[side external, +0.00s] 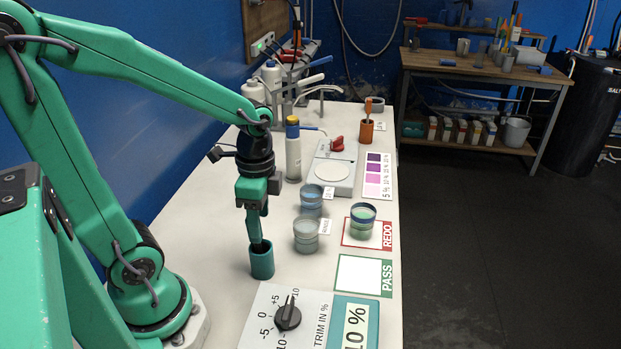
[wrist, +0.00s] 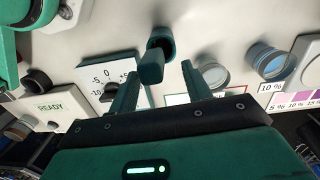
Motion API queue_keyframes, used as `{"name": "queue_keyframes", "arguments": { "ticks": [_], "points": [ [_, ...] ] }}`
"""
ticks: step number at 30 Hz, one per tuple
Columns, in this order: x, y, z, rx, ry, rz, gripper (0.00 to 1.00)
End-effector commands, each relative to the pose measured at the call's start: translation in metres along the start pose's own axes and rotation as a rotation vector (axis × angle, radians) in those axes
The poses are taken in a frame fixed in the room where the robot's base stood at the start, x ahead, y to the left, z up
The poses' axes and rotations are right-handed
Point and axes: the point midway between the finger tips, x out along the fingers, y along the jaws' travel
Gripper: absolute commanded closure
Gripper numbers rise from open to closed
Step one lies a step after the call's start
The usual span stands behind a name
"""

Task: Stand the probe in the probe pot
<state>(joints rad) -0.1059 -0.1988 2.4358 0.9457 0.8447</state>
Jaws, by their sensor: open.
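The teal probe pot (side external: 262,265) stands upright on the bench, behind the trim panel. The probe (wrist: 151,68), with a teal handle, has its lower end inside the mouth of the pot (wrist: 168,46) in the wrist view. The handle leans slightly to one side. My gripper (side external: 256,215) is directly above the pot, pointing down. In the wrist view my gripper (wrist: 158,85) is open, with one finger on each side of the probe handle and gaps visible. The probe's tip is hidden inside the pot.
The trim panel with a dial (side external: 287,315) lies in front. Sample jars (side external: 306,238) and a jar on the REDO mat (side external: 362,220) stand to the right. A white bottle (side external: 293,155), a scale (side external: 333,172) and an orange pot (side external: 366,133) are farther back. The PASS mat (side external: 360,275) is empty.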

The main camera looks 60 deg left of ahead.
Motion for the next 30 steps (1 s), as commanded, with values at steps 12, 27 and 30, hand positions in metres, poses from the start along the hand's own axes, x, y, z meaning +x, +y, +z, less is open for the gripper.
{"name": "queue_keyframes", "arguments": {
  "ticks": [12, 27, 30],
  "points": [
    [-0.05, 0.0, 0.0, 0.0, 0.002, -0.002, 0.51],
    [-0.06, 0.0, 0.0, 0.0, 0.0, 0.0, 0.51],
    [-0.06, 0.0, 0.0, 0.0, 0.0, 0.0, 0.51]
  ]
}}
